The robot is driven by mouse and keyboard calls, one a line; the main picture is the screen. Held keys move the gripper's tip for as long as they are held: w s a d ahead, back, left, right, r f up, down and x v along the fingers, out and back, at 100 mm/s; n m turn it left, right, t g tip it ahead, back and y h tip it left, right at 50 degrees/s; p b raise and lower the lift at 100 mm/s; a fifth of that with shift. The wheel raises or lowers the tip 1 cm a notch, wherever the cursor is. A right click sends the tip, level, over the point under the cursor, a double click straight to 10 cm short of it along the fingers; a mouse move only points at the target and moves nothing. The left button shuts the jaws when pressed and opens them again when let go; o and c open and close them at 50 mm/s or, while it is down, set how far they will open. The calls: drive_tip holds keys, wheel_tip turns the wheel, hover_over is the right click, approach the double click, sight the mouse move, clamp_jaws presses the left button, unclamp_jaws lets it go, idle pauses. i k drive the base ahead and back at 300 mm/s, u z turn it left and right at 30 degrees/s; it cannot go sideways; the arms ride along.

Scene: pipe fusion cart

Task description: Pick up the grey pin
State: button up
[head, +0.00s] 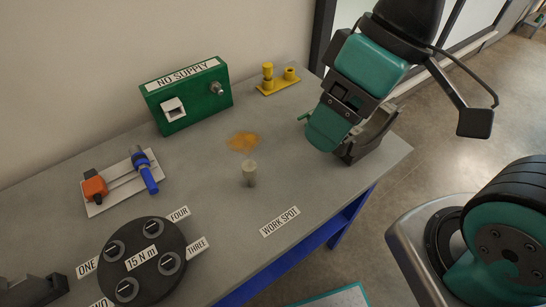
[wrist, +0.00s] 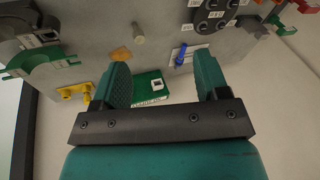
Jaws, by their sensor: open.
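The grey pin (head: 249,174) stands upright on the grey cart top, near its middle, between an orange-brown patch and the WORK SPOT label. It also shows small in the wrist view (wrist: 139,33), beyond the fingertips and left of centre. My gripper (head: 326,132) is at the upper right in the head view, up and to the right of the pin and apart from it. In the wrist view its two teal fingers (wrist: 163,66) are wide apart with nothing held between them.
A green NO SUPPLY box (head: 187,95) and a yellow fixture (head: 278,79) stand at the back. A grey clamp (head: 378,137) is partly hidden behind my gripper. A white tool plate (head: 122,182) and a dark round dial (head: 142,258) lie left. The surface around the pin is clear.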

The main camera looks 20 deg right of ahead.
sight(249, 169)
drive_tip(key=u, duration=1.1)
drive_tip(key=k, duration=0.8)
drive_tip(key=u, duration=0.1)
